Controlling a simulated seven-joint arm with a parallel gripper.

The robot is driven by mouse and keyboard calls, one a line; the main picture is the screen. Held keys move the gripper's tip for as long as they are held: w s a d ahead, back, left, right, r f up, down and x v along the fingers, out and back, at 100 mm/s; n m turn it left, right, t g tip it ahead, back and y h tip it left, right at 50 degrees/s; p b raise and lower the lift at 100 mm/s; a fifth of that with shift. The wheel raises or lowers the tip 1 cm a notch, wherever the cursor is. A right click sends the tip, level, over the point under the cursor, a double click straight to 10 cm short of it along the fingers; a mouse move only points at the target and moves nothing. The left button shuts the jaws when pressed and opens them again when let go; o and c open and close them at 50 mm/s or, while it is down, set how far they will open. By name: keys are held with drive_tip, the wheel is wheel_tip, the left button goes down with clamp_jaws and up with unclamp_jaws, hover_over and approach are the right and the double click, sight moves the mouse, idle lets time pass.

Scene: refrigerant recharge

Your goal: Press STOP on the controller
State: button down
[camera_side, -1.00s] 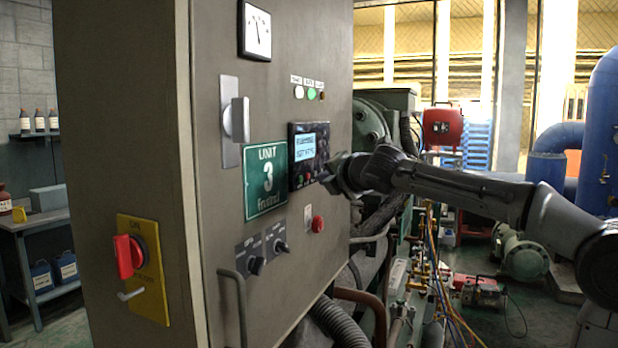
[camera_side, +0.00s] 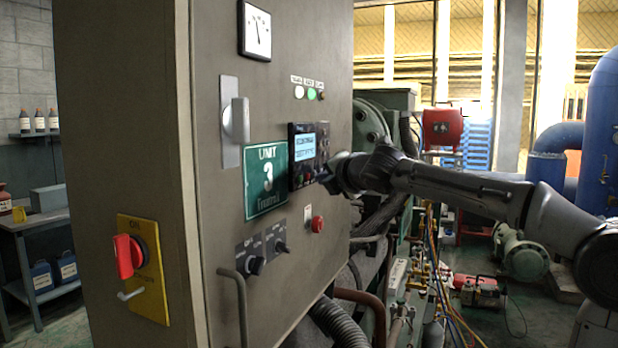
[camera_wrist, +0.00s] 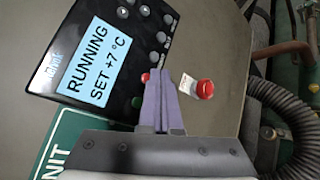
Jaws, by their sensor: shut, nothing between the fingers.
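The controller (camera_side: 307,152) is a black panel on the cabinet front. In the wrist view its lit display (camera_wrist: 97,62) reads "RUNNING" and "SET +7 °C". A small red button (camera_wrist: 145,77) and a green button (camera_wrist: 137,102) sit beside the display, with several grey buttons further along; I cannot read which is STOP. My gripper (camera_wrist: 162,73) is shut and empty, its fingertips just beside the red button in the picture. I cannot tell whether they touch the panel. In the side view my gripper (camera_side: 326,178) is at the controller's lower right, its tips partly hidden.
A red mushroom button (camera_wrist: 205,89) on a pale plate is right of the fingers; it also shows below the controller in the side view (camera_side: 317,224). A green "UNIT 3" sign (camera_side: 266,181), two knobs (camera_side: 269,253) and a cabinet handle (camera_side: 236,305) are nearby. Hoses lie right.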

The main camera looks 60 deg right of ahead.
drive_tip(key=shift+w, duration=0.35)
drive_tip(key=shift+w, duration=0.35)
idle(0.6)
drive_tip(key=shift+s, duration=0.75)
drive_tip(key=s, duration=0.5)
idle(0.5)
drive_tip(key=shift+a, duration=0.1)
idle(0.6)
